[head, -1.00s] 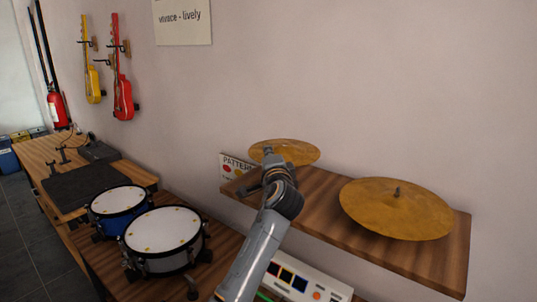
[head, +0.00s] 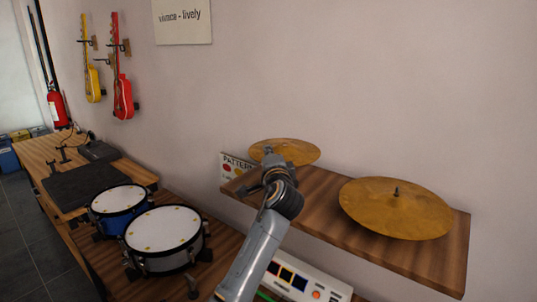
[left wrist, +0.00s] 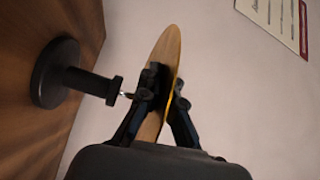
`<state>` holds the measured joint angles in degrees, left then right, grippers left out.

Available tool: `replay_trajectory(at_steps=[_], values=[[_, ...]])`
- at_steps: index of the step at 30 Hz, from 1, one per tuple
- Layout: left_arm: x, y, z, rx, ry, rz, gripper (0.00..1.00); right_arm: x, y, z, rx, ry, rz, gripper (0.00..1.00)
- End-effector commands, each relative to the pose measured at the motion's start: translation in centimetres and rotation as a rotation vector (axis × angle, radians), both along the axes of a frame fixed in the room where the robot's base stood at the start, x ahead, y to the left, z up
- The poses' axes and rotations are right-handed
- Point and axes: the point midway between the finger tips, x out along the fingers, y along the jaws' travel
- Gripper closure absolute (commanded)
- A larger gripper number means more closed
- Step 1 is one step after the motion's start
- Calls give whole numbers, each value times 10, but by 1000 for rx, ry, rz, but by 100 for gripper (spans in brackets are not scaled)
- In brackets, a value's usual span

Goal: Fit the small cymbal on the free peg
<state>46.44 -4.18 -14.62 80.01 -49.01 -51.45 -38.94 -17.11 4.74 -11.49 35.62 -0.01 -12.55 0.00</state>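The small cymbal (head: 300,150) is a thin brass disc above the left end of the wooden shelf. In the left wrist view the small cymbal (left wrist: 170,50) shows nearly edge-on between the fingers of my left gripper (left wrist: 166,88), which is shut on its rim side. The free peg (left wrist: 92,83), black with a round base, stands out from the shelf beside it. The peg's thin tip points toward the cymbal near one finger. I cannot tell whether the tip enters the hole. In the head view my left gripper (head: 274,160) hides the peg. My right gripper is not in view.
A larger cymbal (head: 380,215) sits on its own peg at the right of the shelf (head: 325,200). A pattern card (head: 235,166) stands behind the shelf's left end.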

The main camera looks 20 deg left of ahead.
Motion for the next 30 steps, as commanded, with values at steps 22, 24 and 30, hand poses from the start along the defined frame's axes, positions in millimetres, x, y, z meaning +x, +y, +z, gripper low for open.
replay_trajectory(at_steps=[22, 24, 30], values=[[0, 0, -14, 1, -2, 0, 100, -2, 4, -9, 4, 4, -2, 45], [0, 0, -16, 1, -2, 0, 100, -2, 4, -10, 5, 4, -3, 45], [0, 0, -20, 1, -2, 0, 100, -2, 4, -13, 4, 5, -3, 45]])
